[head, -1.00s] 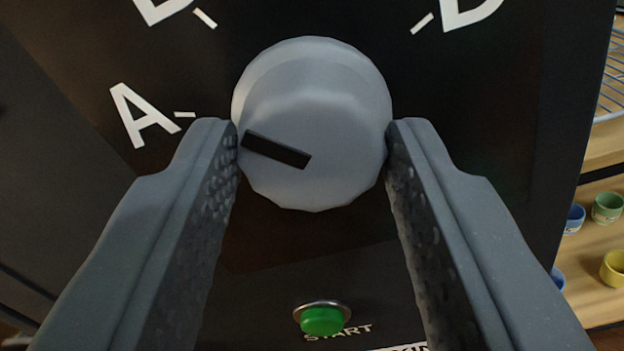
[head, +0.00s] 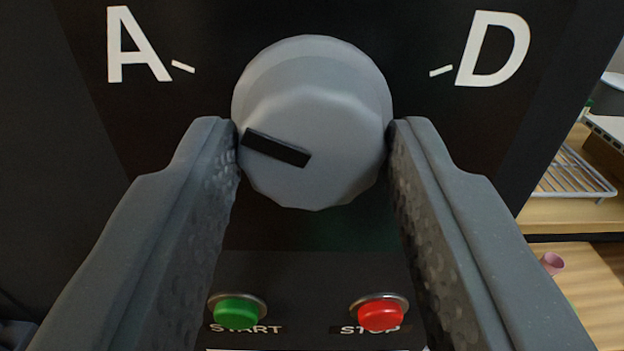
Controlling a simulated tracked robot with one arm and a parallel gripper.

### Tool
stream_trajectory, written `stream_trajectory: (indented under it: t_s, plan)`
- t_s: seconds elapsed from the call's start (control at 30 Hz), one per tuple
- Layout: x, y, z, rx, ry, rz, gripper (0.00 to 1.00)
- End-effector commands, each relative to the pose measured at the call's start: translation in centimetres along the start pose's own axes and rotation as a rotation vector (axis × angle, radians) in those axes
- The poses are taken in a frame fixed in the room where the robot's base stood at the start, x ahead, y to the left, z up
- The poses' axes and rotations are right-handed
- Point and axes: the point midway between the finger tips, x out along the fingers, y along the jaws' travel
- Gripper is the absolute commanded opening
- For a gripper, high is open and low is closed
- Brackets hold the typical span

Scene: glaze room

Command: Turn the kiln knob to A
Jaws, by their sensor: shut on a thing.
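The grey kiln knob (head: 315,100) is in the middle of the head view on a black panel. My gripper (head: 313,140) is shut on it, one finger pressed to each side. The knob's black pointer mark (head: 276,148) points left and slightly up. It runs about parallel to the white tick (head: 183,66) beside the letter A (head: 135,45), so the pointer is lined up with A or very near it. The letter D (head: 493,48) with its tick is at the upper right. Letters between them are out of the picture.
Below the knob are a green START button (head: 237,312) and a red STOP button (head: 381,314), low between my fingers. At the right, beyond the panel's edge, are wooden shelves with a wire rack (head: 575,180) and a pink cup (head: 551,263).

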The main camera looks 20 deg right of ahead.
Motion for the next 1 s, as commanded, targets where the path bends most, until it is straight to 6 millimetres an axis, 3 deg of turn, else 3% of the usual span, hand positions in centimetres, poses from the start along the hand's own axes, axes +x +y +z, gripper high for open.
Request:
stream_trajectory:
  t_s: [0.27, 0.3, 0.37, 0.73, 1.0]
  plan:
    - [0.0, 0.2, 0.5, -0.001, -0.011, 0.004, 0.15]
    - [0.0, 0.2, 0.5, -0.001, -0.011, 0.004, 0.49]
    - [0.0, 0.2, 0.5, -0.001, -0.009, 0.004, 0.60]
    - [-0.5, 0.0, 0.1, 0.000, -0.004, 0.001, 0.60]
    - [-4.3, -0.1, 0.1, -0.001, -0.002, -0.001, 0.60]
